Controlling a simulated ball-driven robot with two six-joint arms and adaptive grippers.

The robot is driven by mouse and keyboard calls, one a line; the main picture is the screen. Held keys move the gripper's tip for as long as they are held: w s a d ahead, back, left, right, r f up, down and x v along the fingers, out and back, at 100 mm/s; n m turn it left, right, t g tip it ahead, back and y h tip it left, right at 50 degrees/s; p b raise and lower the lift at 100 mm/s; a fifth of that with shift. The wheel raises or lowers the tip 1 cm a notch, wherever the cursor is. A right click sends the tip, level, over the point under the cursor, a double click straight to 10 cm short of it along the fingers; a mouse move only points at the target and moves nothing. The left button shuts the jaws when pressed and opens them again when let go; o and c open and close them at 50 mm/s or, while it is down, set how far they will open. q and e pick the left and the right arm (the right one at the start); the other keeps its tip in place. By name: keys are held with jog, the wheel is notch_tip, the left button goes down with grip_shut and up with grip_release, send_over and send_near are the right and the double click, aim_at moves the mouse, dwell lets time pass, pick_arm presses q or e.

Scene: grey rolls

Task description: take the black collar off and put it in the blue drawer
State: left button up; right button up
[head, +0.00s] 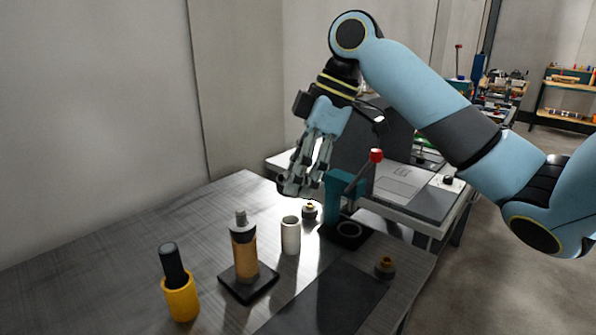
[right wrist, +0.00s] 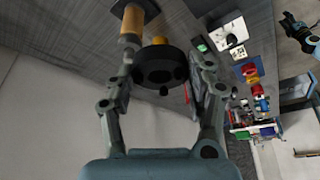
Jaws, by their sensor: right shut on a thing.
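My right gripper (head: 303,187) hangs above the far part of the grey table, left of a teal press. In the right wrist view its fingers (right wrist: 160,75) are shut on a dark round piece with several holes, which looks like the black collar (right wrist: 160,70). In the head view the fingers hide this piece. A tan roll (head: 243,262) stands upright on a square black base, with a grey top and a peg; a tan roll also shows in the right wrist view (right wrist: 131,20). I cannot make out a blue drawer for certain. My left gripper is not in view.
The teal press (head: 332,200) has a red-knobbed lever (head: 376,156). The table's left part is clear.

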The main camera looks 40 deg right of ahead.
jog(key=shift+f+b, duration=0.9)
jog(key=shift+f, duration=1.6)
